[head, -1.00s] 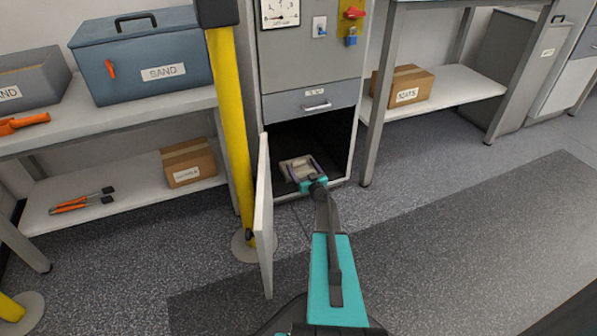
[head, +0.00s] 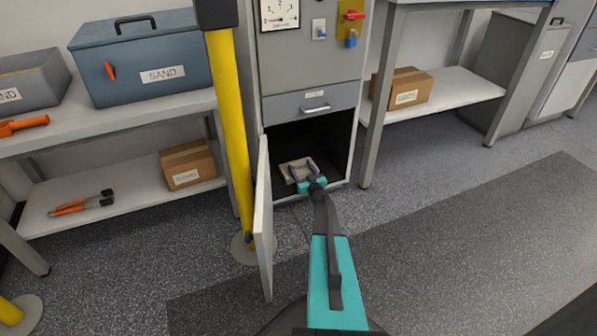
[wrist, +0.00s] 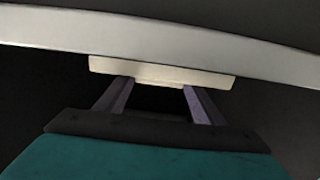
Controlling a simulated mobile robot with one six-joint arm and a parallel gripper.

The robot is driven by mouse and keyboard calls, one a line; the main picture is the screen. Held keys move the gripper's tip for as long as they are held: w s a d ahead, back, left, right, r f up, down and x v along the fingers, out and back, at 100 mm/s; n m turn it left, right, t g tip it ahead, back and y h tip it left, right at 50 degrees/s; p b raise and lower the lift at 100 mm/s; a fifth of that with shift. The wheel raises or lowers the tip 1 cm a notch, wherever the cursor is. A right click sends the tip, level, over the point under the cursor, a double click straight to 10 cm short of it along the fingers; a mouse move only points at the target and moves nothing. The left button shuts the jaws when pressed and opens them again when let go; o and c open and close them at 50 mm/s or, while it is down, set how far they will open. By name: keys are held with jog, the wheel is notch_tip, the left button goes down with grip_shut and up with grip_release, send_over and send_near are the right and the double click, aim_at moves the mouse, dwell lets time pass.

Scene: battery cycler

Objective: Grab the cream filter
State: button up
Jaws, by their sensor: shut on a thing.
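The cream filter (head: 299,170) is a flat, pale block inside the open lower compartment of the grey cabinet. In the wrist view the filter (wrist: 160,73) shows as a thin cream edge across my fingertips. My gripper (head: 303,166) reaches in through the front opening. Its two purple-grey fingers are shut on the filter, one near each side, with a gap between them. In the wrist view my gripper (wrist: 160,85) has both fingertips against the filter's near edge. Whether the filter is clear of the compartment floor I cannot tell.
The compartment door (head: 264,220) stands open to the left of my arm. A yellow post (head: 231,130) stands left of it. A closed drawer (head: 312,101) is above the opening. A shelf leg (head: 376,110) is to the right. Floor in front is clear.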

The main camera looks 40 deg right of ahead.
aim_at(301, 171)
jog(key=shift+r, duration=0.15)
notch_tip(301, 171, up, 18)
jog(key=p, duration=0.7)
jog(key=shift+p, duration=0.4)
